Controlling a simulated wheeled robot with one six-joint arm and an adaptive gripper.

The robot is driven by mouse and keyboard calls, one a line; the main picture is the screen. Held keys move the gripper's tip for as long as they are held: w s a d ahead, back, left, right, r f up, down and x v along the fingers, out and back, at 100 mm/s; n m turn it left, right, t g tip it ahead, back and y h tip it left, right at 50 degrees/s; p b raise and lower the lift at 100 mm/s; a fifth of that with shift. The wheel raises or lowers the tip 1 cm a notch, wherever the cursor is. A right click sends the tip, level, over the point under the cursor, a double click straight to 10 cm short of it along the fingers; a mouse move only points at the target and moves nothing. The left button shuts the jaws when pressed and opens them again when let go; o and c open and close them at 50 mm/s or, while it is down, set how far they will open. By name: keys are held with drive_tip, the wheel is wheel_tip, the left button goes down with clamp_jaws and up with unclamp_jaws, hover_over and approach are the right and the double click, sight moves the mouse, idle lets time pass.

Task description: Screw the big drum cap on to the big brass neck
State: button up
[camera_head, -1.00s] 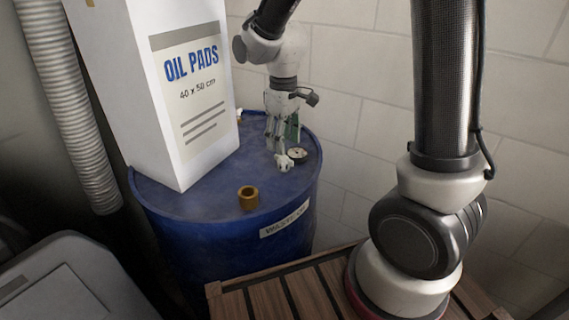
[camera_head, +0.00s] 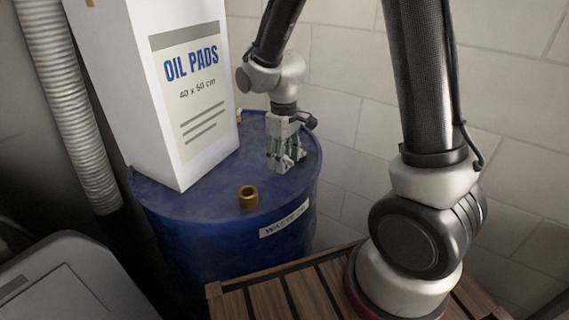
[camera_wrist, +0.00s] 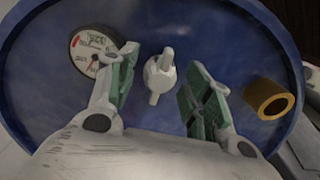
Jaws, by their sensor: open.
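The big brass neck (camera_head: 248,197) is an open, hollow ring standing on the front part of the blue drum's top. It also shows at the right in the wrist view (camera_wrist: 270,98). A cream cap with wing-like lugs (camera_wrist: 160,72), apparently the big drum cap, lies on the drum top in the wrist view. My gripper (camera_head: 285,168) is low over the drum top, behind and right of the neck. In the wrist view its green-padded fingers (camera_wrist: 163,92) are open on either side of the cap, with gaps. The gripper hides the cap in the head view.
A round dial gauge (camera_wrist: 93,52) sits on the drum close to the left finger. A tall white oil pads box (camera_head: 185,110) stands on the drum's left side. The blue drum (camera_head: 185,212) stands near a wall. A wooden slatted surface (camera_head: 290,295) is in front.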

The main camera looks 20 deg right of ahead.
drive_tip(key=c, duration=1)
drive_tip(key=shift+r, duration=3.05)
